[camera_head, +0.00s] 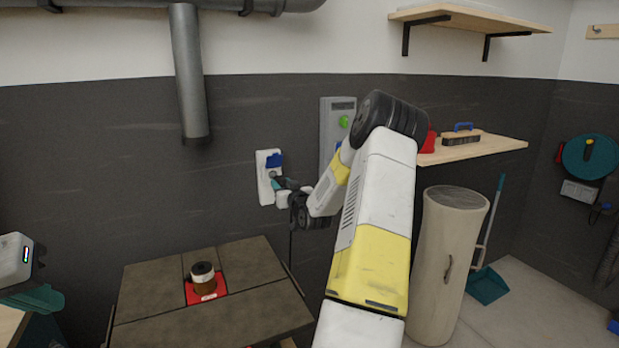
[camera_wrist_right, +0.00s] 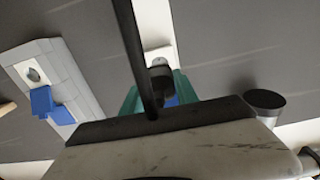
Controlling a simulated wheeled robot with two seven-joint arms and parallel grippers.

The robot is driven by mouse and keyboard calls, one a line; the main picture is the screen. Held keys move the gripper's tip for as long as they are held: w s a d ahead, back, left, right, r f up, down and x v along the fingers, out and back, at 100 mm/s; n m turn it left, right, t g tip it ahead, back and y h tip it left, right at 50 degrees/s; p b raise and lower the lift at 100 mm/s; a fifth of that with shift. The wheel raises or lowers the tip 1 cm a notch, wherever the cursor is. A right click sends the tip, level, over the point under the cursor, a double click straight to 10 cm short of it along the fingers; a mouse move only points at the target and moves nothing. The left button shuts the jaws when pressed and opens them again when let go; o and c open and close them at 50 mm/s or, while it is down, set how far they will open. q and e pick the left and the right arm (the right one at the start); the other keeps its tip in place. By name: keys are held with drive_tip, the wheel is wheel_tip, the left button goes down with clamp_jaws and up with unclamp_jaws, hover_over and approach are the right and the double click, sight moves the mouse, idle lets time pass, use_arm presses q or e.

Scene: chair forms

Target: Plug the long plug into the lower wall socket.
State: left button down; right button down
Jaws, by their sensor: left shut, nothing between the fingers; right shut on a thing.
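A white socket plate (camera_head: 264,190) with a blue part (camera_head: 274,160) at its upper half is on the dark wall; it also shows in the wrist view (camera_wrist_right: 153,22). My right gripper (camera_head: 280,184) is at its lower half. Its teal fingers are shut on a black plug (camera_wrist_right: 161,78) with a thick black cable (camera_wrist_right: 129,45). The plug is in front of the plate; whether its tip is in a socket is hidden. My left gripper (camera_head: 44,298), with teal fingers, is shut and empty at the far left, low and away from the wall.
A grey box (camera_head: 336,108) with a green part is right of the plate. A vertical pipe (camera_head: 189,70) is to its left. A worktable (camera_head: 240,268) stands below. A beige cylinder (camera_head: 445,255) and a wooden shelf (camera_head: 480,149) are at right.

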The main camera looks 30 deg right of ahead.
drive_tip(key=s+r, duration=0.5)
drive_tip(key=s, duration=0.6)
drive_tip(key=s+a+r, duration=0.1)
drive_tip(key=s+r, duration=0.4)
drive_tip(key=s, duration=0.6)
idle(2.8)
drive_tip(key=shift+w+a, duration=0.1)
drive_tip(key=shift+a, duration=0.05)
idle(0.4)
